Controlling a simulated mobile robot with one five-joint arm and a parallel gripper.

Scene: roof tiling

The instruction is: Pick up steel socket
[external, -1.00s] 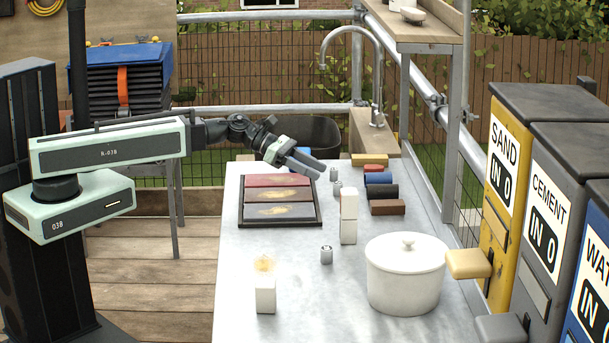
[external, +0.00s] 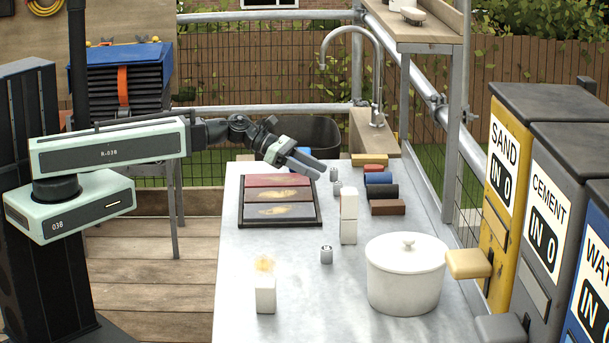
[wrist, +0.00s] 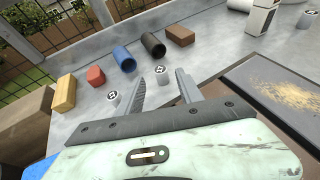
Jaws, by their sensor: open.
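Several small steel sockets, short grey cylinders, stand on the metal table. In the external view, one steel socket (external: 334,174) is just beyond my fingertips, a second (external: 337,187) is slightly nearer the camera, and a third (external: 326,254) is farther forward. My gripper (external: 320,169) is open and empty, angled down above the table's far part. In the wrist view, one steel socket (wrist: 162,74) appears between the tips of my open gripper (wrist: 160,77), and another (wrist: 113,97) lies left of the left finger. I cannot tell whether the fingers touch either one.
A dark tray (external: 320,205) holds panels at left.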

